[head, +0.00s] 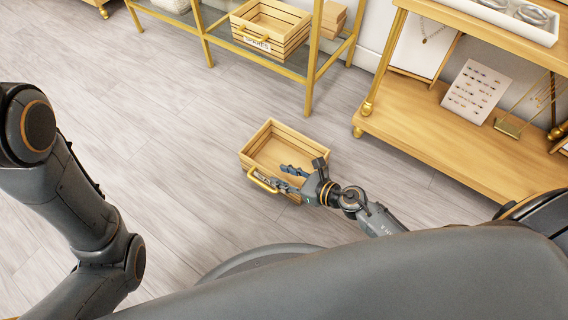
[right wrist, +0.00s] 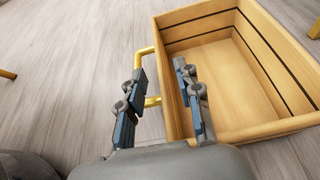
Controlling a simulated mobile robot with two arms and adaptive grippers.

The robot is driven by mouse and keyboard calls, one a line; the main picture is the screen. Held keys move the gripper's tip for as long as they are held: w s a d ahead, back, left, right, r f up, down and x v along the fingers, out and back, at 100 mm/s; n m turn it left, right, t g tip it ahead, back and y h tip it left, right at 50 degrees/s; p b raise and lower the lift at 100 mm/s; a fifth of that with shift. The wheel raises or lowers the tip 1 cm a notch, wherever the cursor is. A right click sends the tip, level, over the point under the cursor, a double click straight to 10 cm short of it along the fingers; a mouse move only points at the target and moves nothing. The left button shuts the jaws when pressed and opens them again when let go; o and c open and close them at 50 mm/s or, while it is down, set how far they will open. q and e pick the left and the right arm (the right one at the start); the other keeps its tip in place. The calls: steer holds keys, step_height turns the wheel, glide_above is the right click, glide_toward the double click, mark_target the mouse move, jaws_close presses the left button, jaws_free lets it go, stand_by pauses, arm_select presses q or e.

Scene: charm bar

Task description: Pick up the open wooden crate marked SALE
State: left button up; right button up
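An open, empty wooden crate (head: 262,150) with a gold bar handle (head: 262,182) sits upright on the floor. The label on its handle side is partly hidden and I cannot read it. My right gripper (head: 283,178) is at that side of the crate. In the right wrist view the gripper (right wrist: 161,78) is open. One finger is outside, by the gold handle (right wrist: 148,53), and the other is over the inside of the crate (right wrist: 225,72), with the near wall between them. I cannot tell whether they touch it. My left gripper does not show, only its arm.
Another wooden crate (head: 270,28), whose label seems to read SPARES, stands on a gold-framed glass shelf (head: 225,38) behind. A wooden display unit (head: 430,118) with jewellery cards stands at the right. The floor (head: 130,130) left of the crate is clear.

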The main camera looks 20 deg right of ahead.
mark_target(270, 171)
steer(key=x, duration=0.3)
steer(key=shift+w+a+f+b, duration=0.1)
steer(key=shift+a+b, duration=0.1)
steer(key=shift+b, duration=0.2)
steer(key=shift+c, duration=0.4)
jaws_close()
